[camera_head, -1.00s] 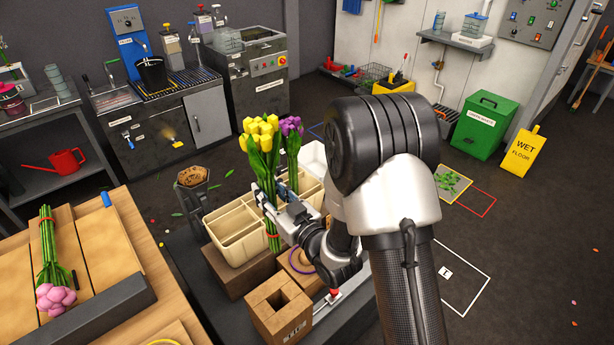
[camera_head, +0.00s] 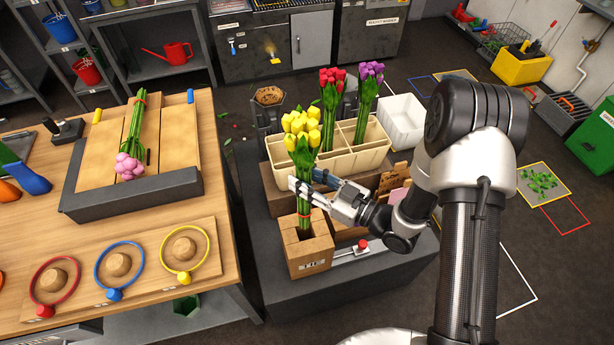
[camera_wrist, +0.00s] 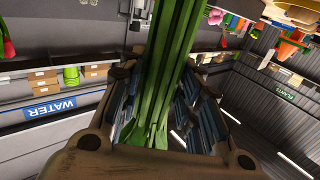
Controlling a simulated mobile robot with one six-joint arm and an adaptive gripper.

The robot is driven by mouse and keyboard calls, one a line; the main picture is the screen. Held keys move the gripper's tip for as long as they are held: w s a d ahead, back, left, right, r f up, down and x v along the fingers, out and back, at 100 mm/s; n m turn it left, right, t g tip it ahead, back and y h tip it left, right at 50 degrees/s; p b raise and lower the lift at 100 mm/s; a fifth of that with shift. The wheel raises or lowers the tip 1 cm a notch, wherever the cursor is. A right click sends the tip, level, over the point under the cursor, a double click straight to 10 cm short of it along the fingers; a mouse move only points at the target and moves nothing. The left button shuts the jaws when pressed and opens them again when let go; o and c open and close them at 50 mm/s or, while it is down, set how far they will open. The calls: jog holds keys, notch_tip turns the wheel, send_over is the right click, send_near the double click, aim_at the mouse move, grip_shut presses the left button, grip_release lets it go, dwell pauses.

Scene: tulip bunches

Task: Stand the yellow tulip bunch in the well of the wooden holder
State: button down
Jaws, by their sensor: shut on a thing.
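The yellow tulip bunch (camera_head: 302,140) is upright, its green stems between the fingers of my gripper (camera_head: 306,186). My gripper is shut on the stems, and they also fill the middle of the wrist view (camera_wrist: 175,70). The wooden holder (camera_head: 310,262) is a square block at the front of the dark bench. The bunch stands over the holder, and its lower stem ends are at the well opening in the top. I cannot tell how deep they reach into the well. A red band circles the stems low down, just above the holder.
A cream divided bin (camera_head: 340,162) behind holds red tulips (camera_head: 331,95) and purple tulips (camera_head: 368,85). A small red-knobbed device (camera_head: 361,244) sits right of the holder. A wooden table (camera_head: 222,240) at left carries pink tulips (camera_head: 130,166) and coloured rings.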

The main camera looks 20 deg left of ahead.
aim_at(310, 225)
jog(key=shift+d+f+b, duration=0.1)
jog(key=shift+f+b, duration=1.9)
jog(key=shift+f, duration=8.95)
jog(key=c, duration=1.1)
grip_release()
jog(key=shift+o, duration=0.5)
jog(key=o, duration=0.6)
jog(key=shift+c, duration=0.2)
